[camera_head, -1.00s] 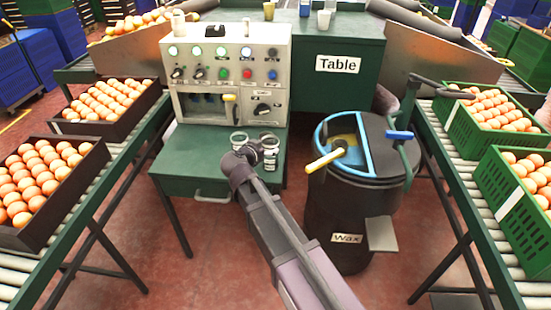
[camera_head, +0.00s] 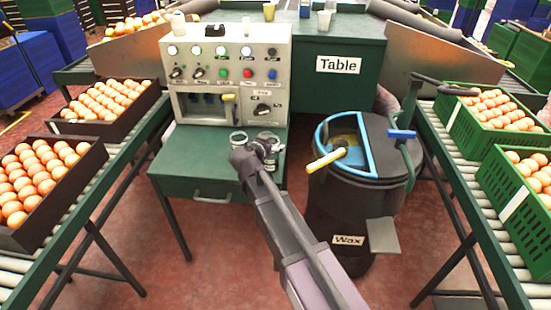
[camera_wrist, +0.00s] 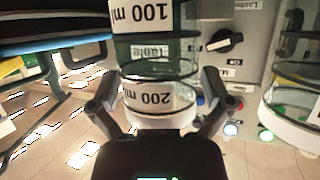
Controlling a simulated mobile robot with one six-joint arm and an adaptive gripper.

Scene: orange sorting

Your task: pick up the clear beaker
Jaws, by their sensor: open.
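A clear beaker (camera_wrist: 158,48) with white bands marked "100 ml" and "200 ml" fills the middle of the wrist view. My gripper (camera_wrist: 160,77) is open, with one finger on each side of this beaker. I cannot tell whether the fingers touch it. In the head view my gripper (camera_head: 261,149) is over the right part of the small green desk and hides much of this beaker. A second clear beaker (camera_head: 239,138) stands to the left on the desk. Another glass vessel (camera_wrist: 290,85) shows at the right edge of the wrist view.
A control panel (camera_head: 230,55) stands behind the beakers on the green desk (camera_head: 195,160). A black wax bin (camera_head: 350,225) with a blue-rimmed opening and yellow handle stands close on the right. Conveyors with crates of oranges (camera_head: 52,180) run along both sides.

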